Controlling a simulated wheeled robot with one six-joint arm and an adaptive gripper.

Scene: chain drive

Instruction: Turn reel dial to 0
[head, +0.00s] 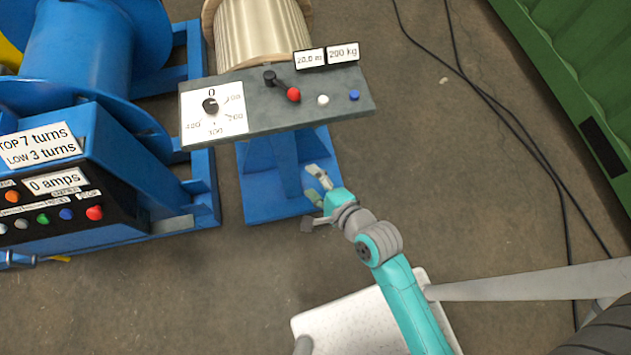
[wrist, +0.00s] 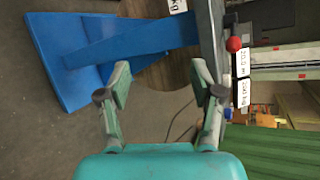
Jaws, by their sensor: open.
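The reel dial is a black knob (head: 210,105) on a white square face (head: 230,121) at the left end of the grey panel (head: 270,118). The face has 0 at the top and other numbers around it. I cannot tell clearly where the knob points. In the wrist view the open fingers (wrist: 160,76) frame floor and the blue stand behind. The dial's knob cannot be made out in the wrist view.
The panel also carries a black lever (head: 270,77), a red knob (head: 293,95), white and blue buttons, and signs reading 20.0 m and 200 kg (head: 343,53). A blue stand (head: 275,190) is under it. A blue winch machine (head: 100,150) stands left; cables cross the floor right.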

